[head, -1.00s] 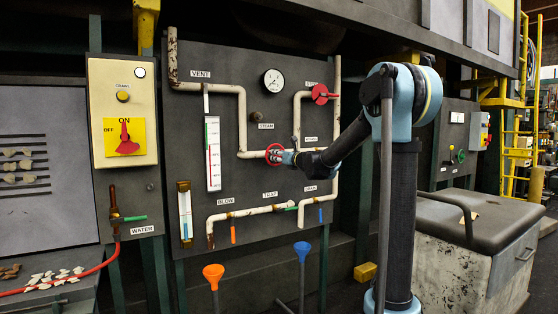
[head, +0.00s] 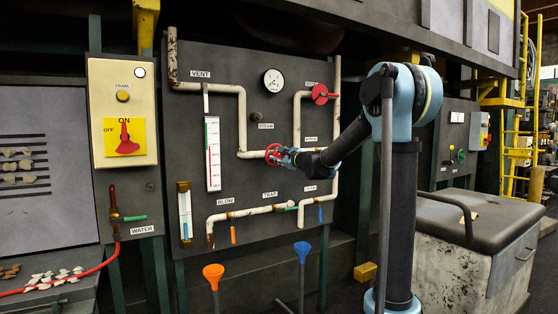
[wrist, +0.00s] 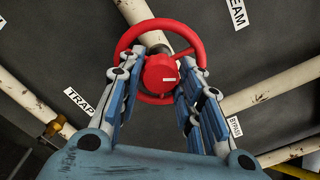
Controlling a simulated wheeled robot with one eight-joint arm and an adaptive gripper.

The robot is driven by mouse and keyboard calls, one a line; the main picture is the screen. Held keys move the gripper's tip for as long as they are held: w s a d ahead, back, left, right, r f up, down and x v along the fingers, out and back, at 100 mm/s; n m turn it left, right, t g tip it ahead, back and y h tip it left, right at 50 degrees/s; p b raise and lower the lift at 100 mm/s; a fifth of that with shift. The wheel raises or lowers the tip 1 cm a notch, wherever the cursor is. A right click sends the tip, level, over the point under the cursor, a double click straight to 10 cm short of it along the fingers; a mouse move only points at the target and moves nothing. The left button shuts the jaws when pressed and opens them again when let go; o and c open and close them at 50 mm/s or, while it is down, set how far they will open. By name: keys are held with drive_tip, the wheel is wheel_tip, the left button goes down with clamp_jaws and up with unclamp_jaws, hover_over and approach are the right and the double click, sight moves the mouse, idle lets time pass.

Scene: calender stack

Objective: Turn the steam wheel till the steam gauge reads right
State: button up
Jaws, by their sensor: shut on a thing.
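The red steam wheel (head: 270,154) sits on the white pipe on the dark panel, below the STEAM label. My gripper (head: 279,155) reaches it from the right. In the wrist view the wheel (wrist: 150,25) faces me, with a short white mark on its red hub. The two blue-grey fingers of my gripper (wrist: 160,78) are shut on the wheel, one at each side of its rim. The round white steam gauge (head: 273,82) is above the wheel; its dark needle is too small to read. The fingers hide the wheel's sides.
A red valve handle (head: 320,94) is at the upper right of the panel. Pipes run close around the wheel. Orange (head: 213,273) and blue (head: 302,250) funnels stand below. A grey chest (head: 455,255) is at the right.

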drive_tip(key=n, duration=0.5)
drive_tip(key=shift+s+a+f+n, duration=0.1)
drive_tip(key=shift+s+n, duration=0.1)
drive_tip(key=shift+n, duration=0.2)
drive_tip(key=n, duration=1.4)
drive_tip(key=shift+w+f, duration=0.1)
drive_tip(key=n, duration=0.5)
drive_tip(key=shift+w+n, duration=0.1)
drive_tip(key=shift+n, duration=0.3)
drive_tip(key=n, duration=0.4)
drive_tip(key=shift+n, duration=0.3)
drive_tip(key=n, duration=0.4)
drive_tip(key=shift+d, duration=0.2)
drive_tip(key=shift+n, duration=2.5)
